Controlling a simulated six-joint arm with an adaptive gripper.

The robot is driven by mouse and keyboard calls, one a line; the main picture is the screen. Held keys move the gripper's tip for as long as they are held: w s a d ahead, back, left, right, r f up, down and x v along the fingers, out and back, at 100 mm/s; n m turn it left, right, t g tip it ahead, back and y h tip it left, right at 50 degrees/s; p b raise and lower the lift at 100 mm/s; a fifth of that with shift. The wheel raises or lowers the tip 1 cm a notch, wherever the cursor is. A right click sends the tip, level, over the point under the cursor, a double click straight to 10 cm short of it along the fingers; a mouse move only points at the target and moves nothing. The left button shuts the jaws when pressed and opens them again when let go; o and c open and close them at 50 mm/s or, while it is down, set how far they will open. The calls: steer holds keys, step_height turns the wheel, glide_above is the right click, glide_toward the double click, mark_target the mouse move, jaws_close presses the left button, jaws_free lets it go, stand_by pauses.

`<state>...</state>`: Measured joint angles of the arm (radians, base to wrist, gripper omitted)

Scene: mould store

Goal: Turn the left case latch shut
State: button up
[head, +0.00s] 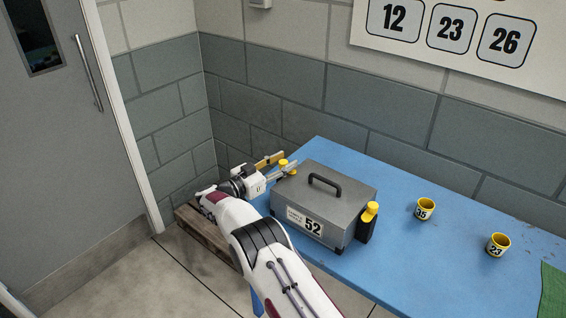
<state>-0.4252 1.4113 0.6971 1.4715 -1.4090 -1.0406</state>
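The grey case (326,197) stands on the blue table, with a black carry handle on top and a "52" label on its front. The left case latch (283,162) shows as a small yellow part at the case's left end, partly hidden by a finger. My gripper (281,164) reaches in from the left, its two fingers apart, one at the far side and one at the near side of the latch. Contact is too small to tell. The right latch (370,210) is a yellow part above a dark block at the case's right end.
A green cloth (553,290) lies at the right edge. A wooden pallet (205,236) is on the floor at left. The wall runs behind the table.

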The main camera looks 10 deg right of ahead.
steer(key=v, duration=1.2)
stand_by(0.3)
stand_by(0.4)
